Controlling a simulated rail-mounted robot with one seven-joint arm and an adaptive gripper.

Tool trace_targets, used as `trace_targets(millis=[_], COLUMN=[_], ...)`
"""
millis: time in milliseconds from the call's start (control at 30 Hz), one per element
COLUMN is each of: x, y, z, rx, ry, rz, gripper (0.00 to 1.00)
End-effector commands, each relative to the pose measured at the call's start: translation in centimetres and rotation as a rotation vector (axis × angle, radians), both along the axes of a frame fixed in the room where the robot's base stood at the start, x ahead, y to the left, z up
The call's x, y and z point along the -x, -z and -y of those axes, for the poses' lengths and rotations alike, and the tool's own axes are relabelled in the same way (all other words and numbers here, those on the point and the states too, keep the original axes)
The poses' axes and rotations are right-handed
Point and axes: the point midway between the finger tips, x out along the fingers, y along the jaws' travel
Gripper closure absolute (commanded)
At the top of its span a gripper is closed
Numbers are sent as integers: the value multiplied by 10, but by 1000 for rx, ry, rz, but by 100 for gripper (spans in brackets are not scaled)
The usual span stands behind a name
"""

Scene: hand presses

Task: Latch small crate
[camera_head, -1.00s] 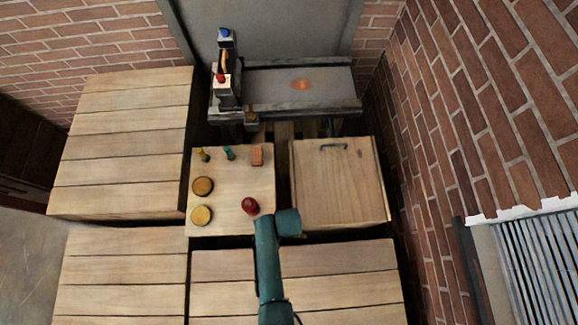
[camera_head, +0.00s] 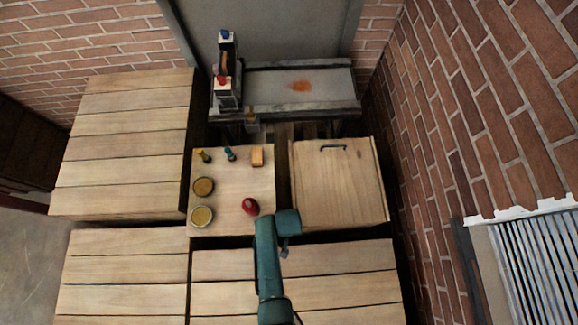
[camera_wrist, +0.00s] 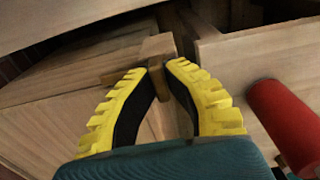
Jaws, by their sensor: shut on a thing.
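The small crate is most likely the square wooden box (camera_head: 338,190) right of the middle in the head view, with a dark handle on its closed top. In the wrist view, a crate's plank side (camera_wrist: 70,112) fills the left. My gripper (camera_wrist: 160,64), with yellow ribbed fingers and dark pads, is closed on a small wooden latch piece (camera_wrist: 157,46). The latch piece stands by the crate's edge, and its lower part shows between the fingers. My arm hides the gripper in the head view. I cannot tell whether the latch is engaged.
A red cylinder (camera_wrist: 284,118) lies close to the right finger; a red object (camera_head: 250,206) sits on the wooden stand (camera_head: 228,180). This also bears two round discs, small bottles and a block. A press (camera_head: 226,75) stands on the bench behind. Plank crates (camera_head: 125,140) surround the arm.

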Motion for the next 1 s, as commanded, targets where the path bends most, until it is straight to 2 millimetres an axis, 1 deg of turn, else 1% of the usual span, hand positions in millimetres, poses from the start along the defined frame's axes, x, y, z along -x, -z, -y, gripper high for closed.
trace_targets(millis=[167, 200, 333, 600, 700, 767, 833, 1000], x=[2, 2, 1, 0, 0, 0, 0, 0], y=[2, 2, 1, 0, -6, -15, -30, -75], z=[0, 0, 0, 0, 0, 0, 0, 0], rx=[0, 0, 0, 0, 0, 0, 0, 0], ry=[0, 0, 1, 1, 1, 1, 1, 1], rz=[-3, -3, -2, -1, 1, 2, 3, 4], gripper=[100, 85, 61, 61, 61, 61, 61, 61])
